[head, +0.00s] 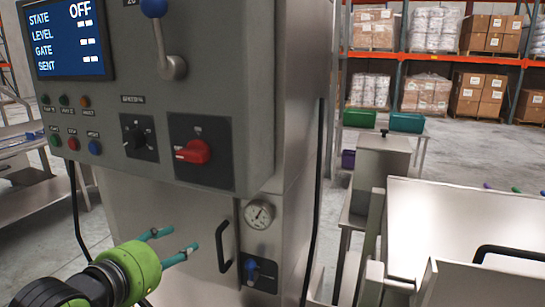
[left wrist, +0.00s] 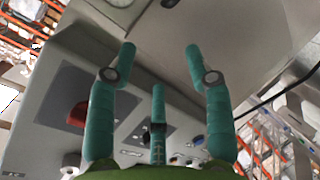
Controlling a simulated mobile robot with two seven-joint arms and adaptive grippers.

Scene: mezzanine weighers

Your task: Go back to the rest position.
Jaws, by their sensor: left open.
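My left gripper (head: 181,240) has a green palm and teal fingers and comes in at the lower left of the head view. Its fingers are spread, with nothing between them, in front of the cabinet's lower door (head: 175,212). In the left wrist view the open fingers (left wrist: 160,50) are also empty, with the grey panel and red knob behind them. My right gripper is not in view.
A grey control box (head: 120,105) carries a screen (head: 68,38) reading STATE OFF, a red rotary handle (head: 193,152) and a blue-knobbed lever (head: 165,40). Below are a gauge (head: 259,214) and door handle (head: 223,245). A steel bin (head: 460,220) stands right.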

